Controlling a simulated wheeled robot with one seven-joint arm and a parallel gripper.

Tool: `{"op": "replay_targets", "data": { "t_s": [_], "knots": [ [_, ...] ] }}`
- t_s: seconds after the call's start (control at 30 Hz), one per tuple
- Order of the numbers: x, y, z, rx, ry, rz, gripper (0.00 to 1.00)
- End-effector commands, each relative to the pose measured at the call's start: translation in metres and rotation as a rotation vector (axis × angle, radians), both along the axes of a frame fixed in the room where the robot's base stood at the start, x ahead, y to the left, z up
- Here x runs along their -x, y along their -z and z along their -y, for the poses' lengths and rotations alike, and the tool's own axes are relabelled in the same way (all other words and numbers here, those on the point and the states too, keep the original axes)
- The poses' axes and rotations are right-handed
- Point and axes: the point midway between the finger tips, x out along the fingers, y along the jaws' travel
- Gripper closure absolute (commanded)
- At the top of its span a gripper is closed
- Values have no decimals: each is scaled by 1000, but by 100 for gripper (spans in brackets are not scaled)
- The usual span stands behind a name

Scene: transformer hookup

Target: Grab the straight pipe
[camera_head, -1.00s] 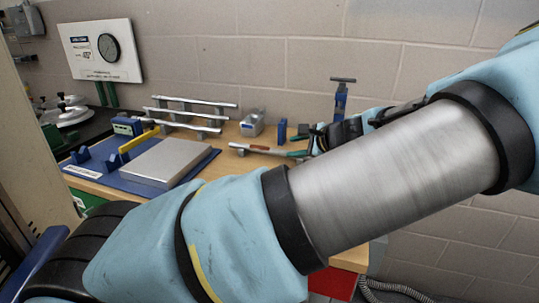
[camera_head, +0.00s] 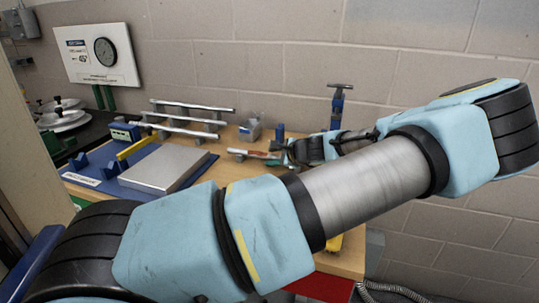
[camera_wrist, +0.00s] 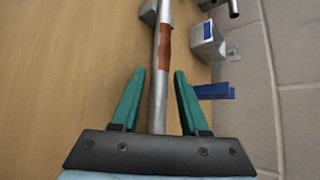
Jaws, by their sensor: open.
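A straight silver pipe (camera_wrist: 158,100) with a reddish-brown band runs lengthwise between the two green fingers of my gripper (camera_wrist: 159,72) in the wrist view. The fingers stand apart on either side of it, with a gap visible on each side. In the head view, the pipe (camera_head: 238,152) lies over the wooden table, low and to the right of the rack. My gripper (camera_head: 277,158) is at its right end, partly hidden by my arm. A grey support (camera_wrist: 148,12) sits beside the pipe's far end.
A rack with several silver bars (camera_head: 190,121) and a blue base with a metal plate (camera_head: 165,167) stand to the left. A grey block (camera_head: 250,131) and a blue block (camera_wrist: 214,91) are near the wall. The brick wall (camera_wrist: 298,110) borders the right side in the wrist view.

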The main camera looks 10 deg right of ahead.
Motion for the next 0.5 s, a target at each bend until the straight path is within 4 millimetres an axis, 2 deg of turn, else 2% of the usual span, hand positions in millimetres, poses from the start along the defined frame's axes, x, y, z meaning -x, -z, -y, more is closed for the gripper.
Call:
{"op": "replay_targets", "data": {
  "t_s": [0.23, 0.5],
  "knots": [
    [-1, 2, -1, 1, 1, 0, 56],
    [-1, 1, 0, 1, 1, 0, 86]
  ]
}}
